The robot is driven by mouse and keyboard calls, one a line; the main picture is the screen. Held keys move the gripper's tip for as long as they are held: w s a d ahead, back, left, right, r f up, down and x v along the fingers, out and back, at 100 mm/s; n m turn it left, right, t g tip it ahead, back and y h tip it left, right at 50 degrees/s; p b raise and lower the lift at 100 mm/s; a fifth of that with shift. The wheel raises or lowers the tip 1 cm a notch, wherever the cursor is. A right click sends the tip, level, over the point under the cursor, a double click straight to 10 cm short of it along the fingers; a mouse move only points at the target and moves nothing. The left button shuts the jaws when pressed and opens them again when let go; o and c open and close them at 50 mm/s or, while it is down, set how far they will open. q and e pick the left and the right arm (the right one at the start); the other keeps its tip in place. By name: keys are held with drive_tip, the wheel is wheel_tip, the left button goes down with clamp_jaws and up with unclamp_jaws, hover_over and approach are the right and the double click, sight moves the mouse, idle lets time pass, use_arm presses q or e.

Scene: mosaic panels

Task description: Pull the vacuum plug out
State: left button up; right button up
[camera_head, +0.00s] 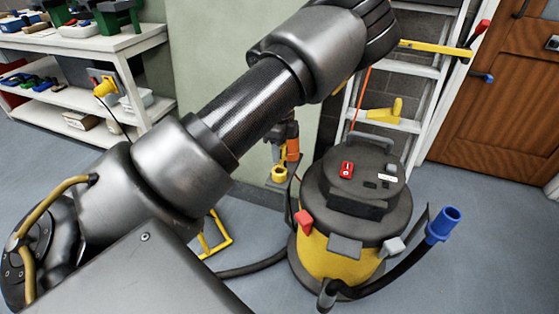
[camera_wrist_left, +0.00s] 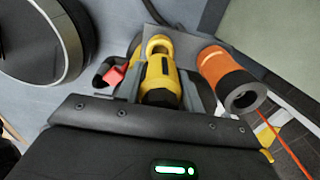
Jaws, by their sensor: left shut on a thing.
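My left arm crosses the head view from the lower left to the top. Its gripper (camera_head: 281,163) shows small below the forearm, in front of the pale green wall panel. In the left wrist view the gripper (camera_wrist_left: 160,68) is shut on a yellow plug (camera_wrist_left: 160,76) with a ring-shaped end. The plug also shows in the head view (camera_head: 279,174). An orange socket (camera_wrist_left: 228,73) with a dark hollow end is beside the plug; it also shows in the head view (camera_head: 293,149). The two appear side by side; I cannot tell whether they touch. My right gripper is not in view.
A black and yellow vacuum (camera_head: 330,262) stands on the floor, its hose ending in a blue nozzle (camera_head: 443,224). A ladder (camera_head: 408,72) and a wooden door (camera_head: 508,110) are behind.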

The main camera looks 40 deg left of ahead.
use_arm(q)
drive_tip(key=shift+r, duration=0.35)
drive_tip(key=shift+r, duration=0.1)
drive_tip(key=shift+r+p, duration=2.6)
drive_tip(key=shift+r, duration=0.05)
